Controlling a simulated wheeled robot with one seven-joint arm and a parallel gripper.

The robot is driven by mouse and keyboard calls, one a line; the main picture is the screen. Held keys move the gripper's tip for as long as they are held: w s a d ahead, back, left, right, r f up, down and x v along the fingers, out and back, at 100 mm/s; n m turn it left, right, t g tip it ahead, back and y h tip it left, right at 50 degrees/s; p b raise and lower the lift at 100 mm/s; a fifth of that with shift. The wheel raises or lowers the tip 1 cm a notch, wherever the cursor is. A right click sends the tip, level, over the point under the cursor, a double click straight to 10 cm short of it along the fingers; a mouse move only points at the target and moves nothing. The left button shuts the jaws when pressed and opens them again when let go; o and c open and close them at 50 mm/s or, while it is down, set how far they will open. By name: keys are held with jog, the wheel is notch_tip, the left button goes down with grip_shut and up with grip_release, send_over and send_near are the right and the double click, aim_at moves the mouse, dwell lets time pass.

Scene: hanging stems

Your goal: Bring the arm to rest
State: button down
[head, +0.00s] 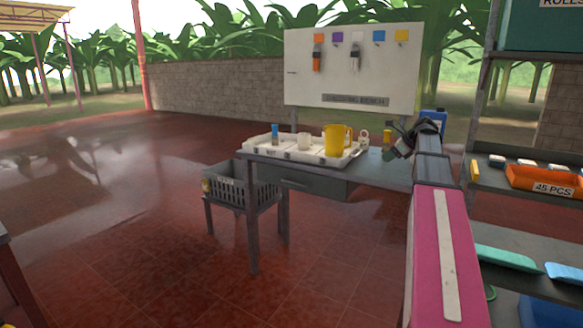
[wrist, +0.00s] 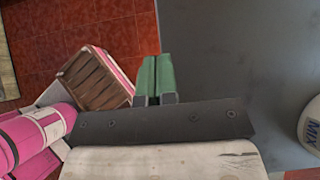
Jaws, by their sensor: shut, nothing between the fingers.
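My gripper (wrist: 156,66) shows in the wrist view as two green fingers pressed side by side, shut and empty. The fingers are over the boundary between the red tiled floor and a grey surface. In the head view my pink arm reaches up the right side, and its dark far end is at the right end of the table (head: 318,183).
A grey crate (head: 240,187) stands left. A shelf with an orange bin (head: 545,181) stands right. A white tub (wrist: 312,125) is near my wrist. Left floor is open.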

jog(key=s+a+f+n+g+h, duration=0.1)
jog(key=s+a+f+n, duration=0.15)
jog(key=f, duration=0.45)
jog(key=s+a+f+n+h, duration=0.1)
jog(key=s+a+f+n, duration=0.1)
jog(key=a+f+n, duration=0.3)
jog(key=s+a+f+n+g+h, duration=0.1)
jog(key=s+a+f+n, duration=0.2)
jog(key=s+f+n, duration=0.2)
jog(key=s+a+f+n+g+h, duration=0.1)
jog(key=s+a+f+n, duration=0.3)
jog(key=s+f, duration=0.5)
jog(key=s+a+f+n+g+h, duration=0.1)
jog(key=s+a+f+n+h, duration=0.2)
jog(key=s+f+n, duration=0.4)
notch_tip(320, 180, down, 6)
jog(key=shift+s+a+f+g, duration=0.2)
jog(key=shift+s+a+g, duration=0.1)
jog(key=shift+s+a, duration=0.4)
jog(key=shift+w, duration=0.1)
